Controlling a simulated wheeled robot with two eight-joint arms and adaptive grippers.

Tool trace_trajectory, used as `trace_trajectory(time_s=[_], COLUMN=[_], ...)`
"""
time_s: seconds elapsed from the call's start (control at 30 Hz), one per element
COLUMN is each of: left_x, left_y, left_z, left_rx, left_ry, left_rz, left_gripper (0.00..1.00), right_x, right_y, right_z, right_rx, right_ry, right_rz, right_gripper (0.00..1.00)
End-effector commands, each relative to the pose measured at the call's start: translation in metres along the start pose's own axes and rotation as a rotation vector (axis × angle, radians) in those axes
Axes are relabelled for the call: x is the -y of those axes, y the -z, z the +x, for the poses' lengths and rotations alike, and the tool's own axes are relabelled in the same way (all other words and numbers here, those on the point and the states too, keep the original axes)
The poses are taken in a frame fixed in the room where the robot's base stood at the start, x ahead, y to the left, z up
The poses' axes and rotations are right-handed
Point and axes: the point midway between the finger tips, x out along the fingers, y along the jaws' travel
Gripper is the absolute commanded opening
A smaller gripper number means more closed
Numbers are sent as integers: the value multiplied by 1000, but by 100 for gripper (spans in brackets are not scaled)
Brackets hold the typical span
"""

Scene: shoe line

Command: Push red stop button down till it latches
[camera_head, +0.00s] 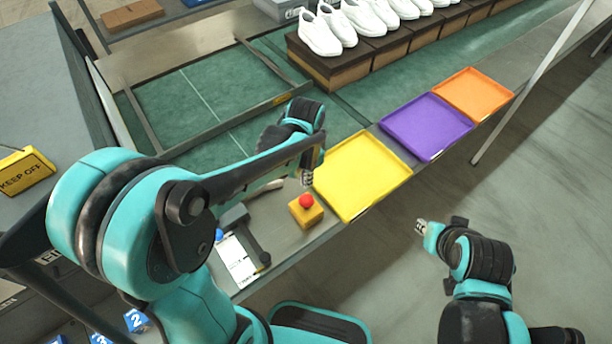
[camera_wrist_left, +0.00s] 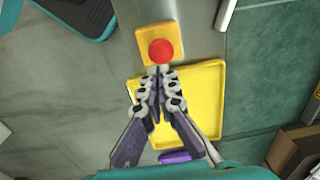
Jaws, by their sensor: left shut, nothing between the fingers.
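The red stop button (camera_head: 306,201) sits on a small yellow box (camera_head: 304,215) on the grey ledge. In the left wrist view the red button (camera_wrist_left: 161,51) is just beyond my fingertips, on its yellow base (camera_wrist_left: 146,36). My left gripper (camera_head: 307,180) points down, shut and empty, close above the button; it also shows in the left wrist view (camera_wrist_left: 161,72). Whether the tips touch the button I cannot tell. My right gripper (camera_head: 421,227) is out over the floor at the right, away from the button; whether its fingers are open is too small to tell.
A yellow tray (camera_head: 362,176) lies right beside the button box, then a purple tray (camera_head: 427,126) and an orange tray (camera_head: 474,94). A hammer-like tool (camera_head: 262,252) and a white sheet (camera_head: 235,262) lie left of the box. White shoes (camera_head: 320,35) stand on boxes behind.

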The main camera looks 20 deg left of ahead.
Motion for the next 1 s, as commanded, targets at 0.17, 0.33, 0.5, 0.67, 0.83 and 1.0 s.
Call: trace_trajectory(time_s=[0.17, 0.33, 0.5, 0.67, 0.83, 1.0], left_x=[0, 0, 0, 0, 0, 0], left_y=[0, 0, 0, 0, 0, 0], left_z=[43, 68, 80, 81, 81, 90], left_rx=[0, 0, 0, 0, 0, 0], left_ry=[0, 0, 0, 0, 0, 0], left_rz=[0, 0, 0, 0, 0, 0], left_gripper=[0, 0, 0, 0, 0, 0], right_x=[0, 0, 0, 0, 0, 0], right_y=[-11, -17, -20, -20, -20, -24], right_z=[15, 24, 28, 28, 28, 34], right_rx=[0, 0, 0, 0, 0, 0], right_ry=[0, 0, 0, 0, 0, 0], right_rz=[0, 0, 0, 0, 0, 0], right_gripper=[26, 26, 26, 26, 26, 26])
